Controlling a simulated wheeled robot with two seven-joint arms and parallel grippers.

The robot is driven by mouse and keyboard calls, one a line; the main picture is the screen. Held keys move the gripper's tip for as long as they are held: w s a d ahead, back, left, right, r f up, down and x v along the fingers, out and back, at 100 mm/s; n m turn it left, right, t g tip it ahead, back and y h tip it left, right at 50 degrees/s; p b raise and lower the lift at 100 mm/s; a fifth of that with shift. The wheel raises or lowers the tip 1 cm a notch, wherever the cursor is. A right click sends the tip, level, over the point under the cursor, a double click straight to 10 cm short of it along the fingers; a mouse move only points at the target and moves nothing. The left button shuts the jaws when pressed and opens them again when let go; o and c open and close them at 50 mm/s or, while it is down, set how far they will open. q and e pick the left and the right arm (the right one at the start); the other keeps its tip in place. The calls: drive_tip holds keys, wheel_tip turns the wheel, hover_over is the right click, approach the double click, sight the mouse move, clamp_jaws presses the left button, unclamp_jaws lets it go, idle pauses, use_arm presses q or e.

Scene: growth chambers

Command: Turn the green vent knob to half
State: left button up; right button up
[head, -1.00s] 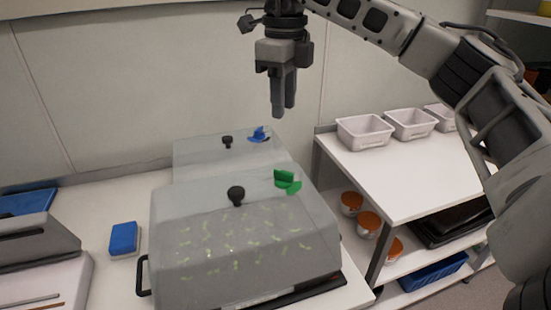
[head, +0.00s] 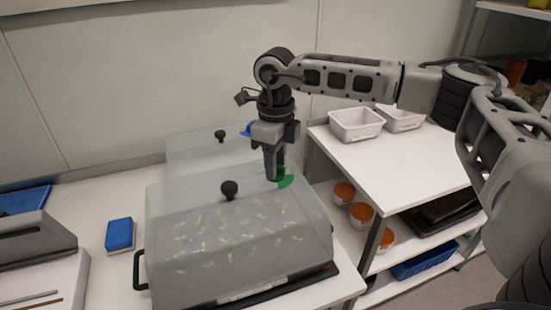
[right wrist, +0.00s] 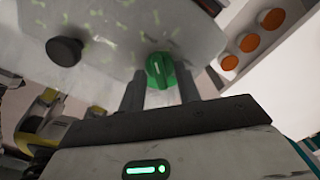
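The green vent knob (head: 286,178) sits on the upper right of the near clear chamber lid (head: 180,215). My right gripper (head: 273,177) points down over it and hides much of it in the head view. In the right wrist view the knob (right wrist: 160,69) shows a pale mark on its ridge. It lies between the two fingertips (right wrist: 158,82) of my right gripper, which stand apart on either side. The gripper looks open; I cannot tell whether a finger touches the knob. My left gripper is not in view.
A black lid knob (head: 229,190) stands left of the green one. A second chamber (head: 190,150) with a blue knob (head: 247,129) stands behind. A blue sponge-like block (head: 119,235) lies at left. A white shelf table (head: 400,165) with bins (head: 357,124) stands at right.

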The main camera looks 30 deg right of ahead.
clamp_jaws()
drive_tip(key=shift+m, duration=0.8)
drive_tip(key=m, duration=0.4)
drive_tip(key=shift+b, duration=0.4)
drive_tip(key=shift+m, duration=1.6)
